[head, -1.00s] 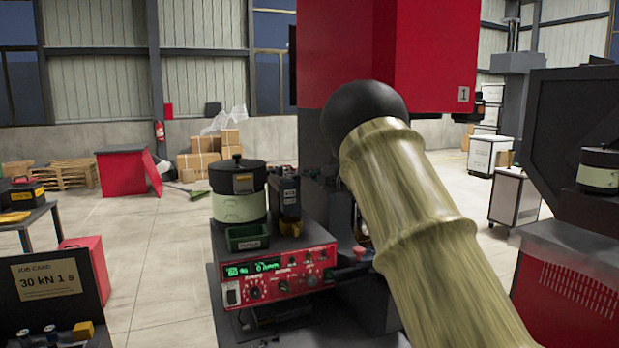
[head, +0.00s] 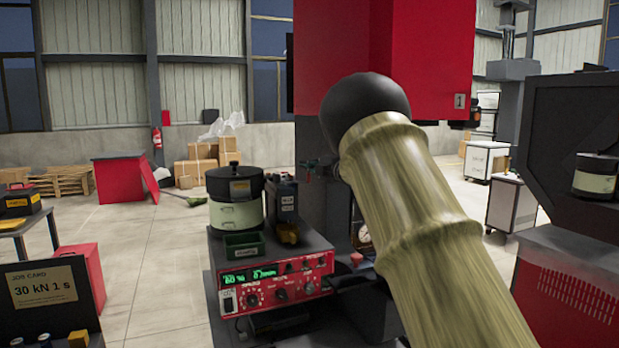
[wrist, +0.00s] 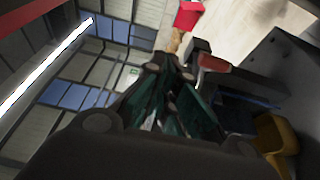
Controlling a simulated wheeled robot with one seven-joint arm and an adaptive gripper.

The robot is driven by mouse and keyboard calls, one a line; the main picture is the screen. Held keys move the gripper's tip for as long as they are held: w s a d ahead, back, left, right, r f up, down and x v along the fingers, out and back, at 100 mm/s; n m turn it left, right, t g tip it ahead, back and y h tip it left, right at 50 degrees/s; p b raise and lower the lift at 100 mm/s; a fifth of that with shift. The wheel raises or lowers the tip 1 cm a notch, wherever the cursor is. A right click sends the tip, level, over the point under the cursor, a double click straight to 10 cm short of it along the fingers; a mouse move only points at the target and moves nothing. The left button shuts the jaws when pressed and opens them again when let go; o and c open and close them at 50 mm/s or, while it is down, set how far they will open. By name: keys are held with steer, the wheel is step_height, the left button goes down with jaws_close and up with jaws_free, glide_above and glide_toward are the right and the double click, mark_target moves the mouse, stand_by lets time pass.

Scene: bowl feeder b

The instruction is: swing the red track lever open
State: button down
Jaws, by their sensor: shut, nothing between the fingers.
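My gripper (wrist: 180,112) fills the middle of the wrist view, its dark green fingers drawn together with nothing seen between them. In the head view my arm hides most of the area around it; a small dark green part (head: 312,167) shows left of the arm's black joint. A red-brown piece (wrist: 213,63), possibly the track lever, lies just beyond the fingers in the wrist view, beside a dark block. I cannot tell whether they touch. A small red knob (head: 356,258) shows beside my arm in the head view; I cannot tell whether it is the same piece.
A bowl feeder (head: 235,193) stands behind a red control box (head: 276,284) with green digits. The yellow part also seems to show in the wrist view (wrist: 277,143). Open floor lies left.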

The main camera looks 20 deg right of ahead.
steer(key=shift+r, duration=2.3)
